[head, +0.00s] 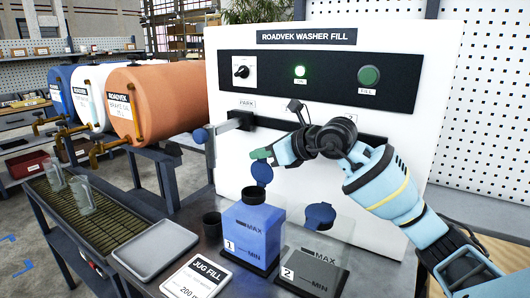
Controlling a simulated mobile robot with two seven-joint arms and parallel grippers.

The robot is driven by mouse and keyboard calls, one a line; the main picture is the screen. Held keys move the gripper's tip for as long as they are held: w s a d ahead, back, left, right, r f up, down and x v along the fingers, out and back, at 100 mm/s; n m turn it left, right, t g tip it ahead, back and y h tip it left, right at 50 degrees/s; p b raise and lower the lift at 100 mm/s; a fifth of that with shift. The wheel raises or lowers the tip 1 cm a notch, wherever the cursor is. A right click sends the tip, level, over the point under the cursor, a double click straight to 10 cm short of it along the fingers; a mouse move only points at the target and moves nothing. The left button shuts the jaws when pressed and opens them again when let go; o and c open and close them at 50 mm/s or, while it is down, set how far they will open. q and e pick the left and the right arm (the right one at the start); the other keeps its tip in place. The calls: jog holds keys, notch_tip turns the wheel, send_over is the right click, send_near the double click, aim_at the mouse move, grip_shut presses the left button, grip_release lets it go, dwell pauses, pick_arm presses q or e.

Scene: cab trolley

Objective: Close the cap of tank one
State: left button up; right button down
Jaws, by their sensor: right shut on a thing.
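Tank one (258,238) is a clear tank marked 1, filled with blue liquid, on the bench in front of the white panel. Its round blue cap (262,174) stands up above the tank's top, tilted open and clear of the mouth. My right gripper (262,156) reaches in from the right and is shut on the cap at its upper edge; the fingertips partly hide the contact. My left gripper is out of view.
Tank two (312,268), with its blue cap (320,215) raised, stands close at the right. A dark cup (212,226), grey tray (157,250) and JUG FILL card (197,281) lie left. The washer panel (300,78) stands behind.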

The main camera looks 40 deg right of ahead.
jog(key=shift+s+a+f+n+t+h+b, duration=0.15)
jog(key=shift+a+n+h, duration=0.1)
jog(key=shift+a+n, duration=0.3)
jog(key=shift+s+a+n+t+h+b, duration=0.15)
jog(key=shift+a+n+h, duration=0.1)
jog(key=shift+a+n, duration=0.25)
jog(key=shift+s+a+f, duration=0.1)
jog(key=shift+a+f, duration=0.05)
jog(key=shift+a, duration=0.15)
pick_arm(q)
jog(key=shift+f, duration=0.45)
pick_arm(e)
jog(key=shift+a, duration=0.2)
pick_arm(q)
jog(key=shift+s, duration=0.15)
pick_arm(e)
jog(key=shift+f, duration=0.1)
jog(key=c, duration=1.6)
grip_release()
jog(key=shift+s, duration=0.1)
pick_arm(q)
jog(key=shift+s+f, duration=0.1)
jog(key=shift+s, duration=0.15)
